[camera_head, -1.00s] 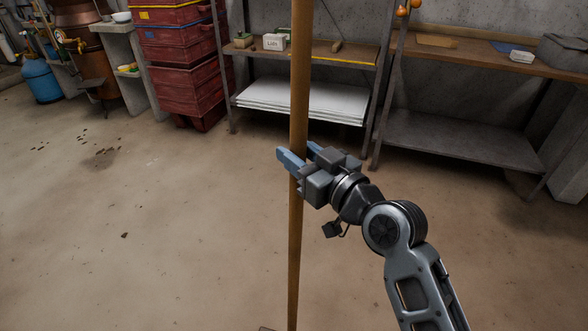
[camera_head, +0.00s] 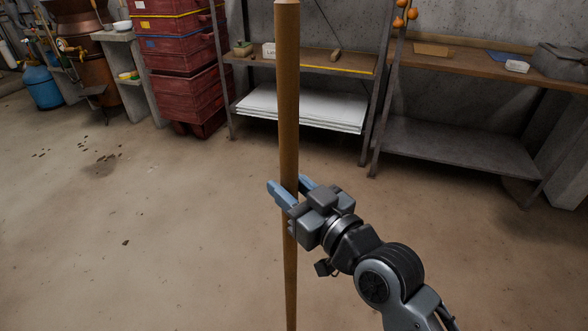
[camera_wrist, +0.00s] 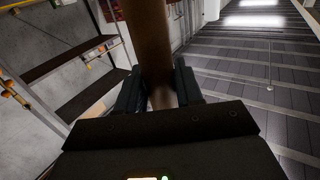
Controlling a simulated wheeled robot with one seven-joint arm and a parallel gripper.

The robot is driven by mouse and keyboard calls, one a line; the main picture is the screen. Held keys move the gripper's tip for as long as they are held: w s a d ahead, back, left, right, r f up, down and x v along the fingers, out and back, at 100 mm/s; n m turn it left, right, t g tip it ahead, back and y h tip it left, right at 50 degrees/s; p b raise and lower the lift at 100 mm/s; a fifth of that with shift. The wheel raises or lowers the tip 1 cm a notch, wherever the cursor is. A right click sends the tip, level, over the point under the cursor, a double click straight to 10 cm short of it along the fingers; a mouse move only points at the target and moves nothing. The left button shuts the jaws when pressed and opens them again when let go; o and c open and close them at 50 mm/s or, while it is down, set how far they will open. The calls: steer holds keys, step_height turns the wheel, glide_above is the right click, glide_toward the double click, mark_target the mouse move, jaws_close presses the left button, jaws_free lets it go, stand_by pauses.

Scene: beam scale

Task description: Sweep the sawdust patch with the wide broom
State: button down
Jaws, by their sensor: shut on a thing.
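A long wooden handle (camera_head: 288,100) stands nearly upright in the middle of the head view. Its top end shows near the upper edge, and its lower end runs out of the bottom of the picture, so any broom head is hidden. My gripper (camera_head: 290,190) is shut around the handle, with its blue fingers on either side. In the wrist view the handle (camera_wrist: 148,40) rises between the two dark fingers. A dark patch with scattered specks (camera_head: 102,160) lies on the floor at the left; I cannot tell whether it is the sawdust.
Stacked red crates (camera_head: 182,75) stand at the back left beside a shelf with white sheets (camera_head: 300,108). A workbench (camera_head: 470,60) is at the back right. A blue gas bottle (camera_head: 43,88) stands at the far left.

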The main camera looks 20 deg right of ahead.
steer(key=s+a+p, duration=0.3)
steer(key=s+p, duration=0.2)
steer(key=shift+s+a+f, duration=0.15)
steer(key=shift+s+a, duration=0.15)
steer(key=shift+a, duration=0.1)
steer(key=c, duration=1.9)
jaws_free()
steer(key=s+a+p, duration=0.2)
steer(key=s, duration=0.1)
steer(key=s+a+p, duration=0.1)
steer(key=s, duration=0.1)
steer(key=shift+s+a+f, duration=0.1)
steer(key=shift+s+a, duration=0.05)
steer(key=shift+a, duration=0.2)
steer(key=s+a, duration=0.1)
steer(key=s, duration=0.1)
steer(key=s+a+p, duration=0.1)
steer(key=s, duration=0.1)
steer(key=s+a, duration=0.2)
steer(key=shift+a+r+p, duration=0.1)
steer(key=shift+r+p, duration=0.1)
steer(key=shift+p, duration=0.15)
jaws_close()
steer(key=s+a, duration=0.8)
steer(key=s, duration=0.3)
steer(key=shift+s+a+p, duration=0.15)
steer(key=shift+s+p, duration=0.15)
steer(key=shift+p, duration=0.1)
steer(key=shift+w, duration=0.1)
